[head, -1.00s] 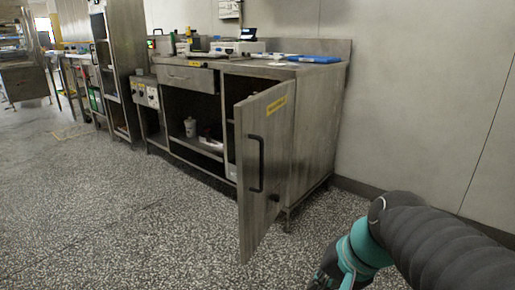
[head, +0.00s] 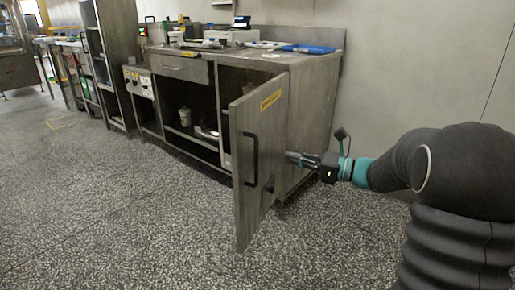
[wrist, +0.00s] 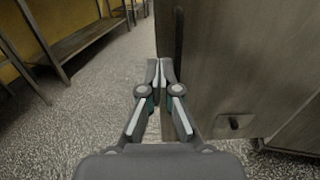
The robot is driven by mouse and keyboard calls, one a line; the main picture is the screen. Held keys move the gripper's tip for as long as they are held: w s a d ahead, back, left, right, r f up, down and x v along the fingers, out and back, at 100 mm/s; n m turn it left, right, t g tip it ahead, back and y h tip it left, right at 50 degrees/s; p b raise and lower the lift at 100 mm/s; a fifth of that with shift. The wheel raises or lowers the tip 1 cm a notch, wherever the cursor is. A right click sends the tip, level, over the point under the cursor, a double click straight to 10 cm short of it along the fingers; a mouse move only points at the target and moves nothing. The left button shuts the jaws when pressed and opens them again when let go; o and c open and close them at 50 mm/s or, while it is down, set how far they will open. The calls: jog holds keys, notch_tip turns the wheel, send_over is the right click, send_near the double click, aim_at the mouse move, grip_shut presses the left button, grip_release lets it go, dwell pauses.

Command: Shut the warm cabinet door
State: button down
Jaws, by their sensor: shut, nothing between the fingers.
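The warm cabinet door (head: 262,130) is a grey steel panel with a yellow label and a dark vertical handle (head: 250,160). It stands wide open, swung out from the cabinet front (head: 185,70). My gripper (head: 289,157) is shut and empty, at the right of the door on its outer-face side. In the wrist view the shut fingertips (wrist: 160,70) are in front of the door (wrist: 215,60), close to its handle (wrist: 179,45). I cannot tell whether they touch the door.
Devices and a blue tray (head: 308,49) lie on the worktop. A wall stands at the right. The speckled floor (head: 130,210) in front is clear. Racks (wrist: 70,40) show far left in the wrist view.

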aim_at(239, 146)
jog(key=x, duration=1.4)
jog(key=shift+w, duration=0.1)
